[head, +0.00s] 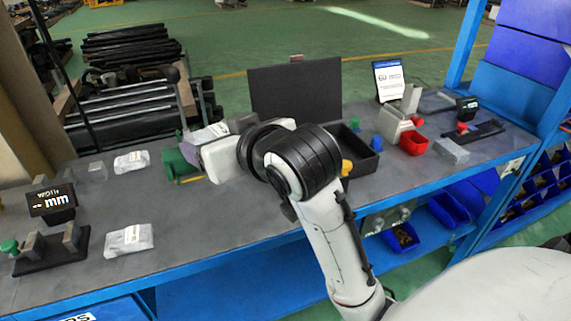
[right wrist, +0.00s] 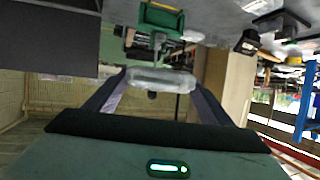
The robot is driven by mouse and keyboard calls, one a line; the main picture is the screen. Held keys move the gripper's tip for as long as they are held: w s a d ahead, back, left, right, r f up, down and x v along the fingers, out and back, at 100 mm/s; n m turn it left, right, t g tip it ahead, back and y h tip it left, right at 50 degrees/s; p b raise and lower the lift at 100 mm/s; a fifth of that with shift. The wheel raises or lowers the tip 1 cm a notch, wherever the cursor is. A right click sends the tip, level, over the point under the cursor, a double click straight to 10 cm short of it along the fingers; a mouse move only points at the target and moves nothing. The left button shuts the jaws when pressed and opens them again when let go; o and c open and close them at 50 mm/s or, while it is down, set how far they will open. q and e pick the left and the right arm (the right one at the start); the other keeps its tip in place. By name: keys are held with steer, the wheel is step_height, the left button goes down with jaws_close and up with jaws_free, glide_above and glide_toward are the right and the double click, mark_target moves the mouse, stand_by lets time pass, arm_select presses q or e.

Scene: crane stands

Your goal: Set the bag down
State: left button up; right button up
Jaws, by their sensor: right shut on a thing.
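Three pale bags with small print show in the head view. One bag (head: 208,133) is at my right gripper (head: 190,146), near the back edge of the bench. In the right wrist view the same bag (right wrist: 160,79) lies across between the two fingertips of my right gripper (right wrist: 155,84), which is shut on it. I cannot tell whether it touches anything beneath. The other bags lie flat on the grey bench at the left, one farther back (head: 131,161) and one nearer (head: 128,240). My left gripper is not in view.
A green device (head: 174,164) stands beside my right gripper; it also shows in the wrist view (right wrist: 160,18). A black panel (head: 294,92) and black bin (head: 366,153) are right of it. A gauge display (head: 51,202) stands at left.

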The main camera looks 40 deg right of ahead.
steer(key=w+d+f+m+h, duration=0.2)
steer(key=w+d+f+h, duration=0.1)
steer(key=w+d+f, duration=0.5)
steer(key=b, duration=0.1)
glide_above(243, 192)
steer(key=shift+m+g, duration=0.3)
step_height(243, 192, down, 8)
steer(key=shift+f, duration=0.2)
steer(key=shift+f+b, duration=0.3)
steer(key=shift+f, duration=1.8)
steer(key=shift+f, duration=0.15)
steer(key=o, duration=1.2)
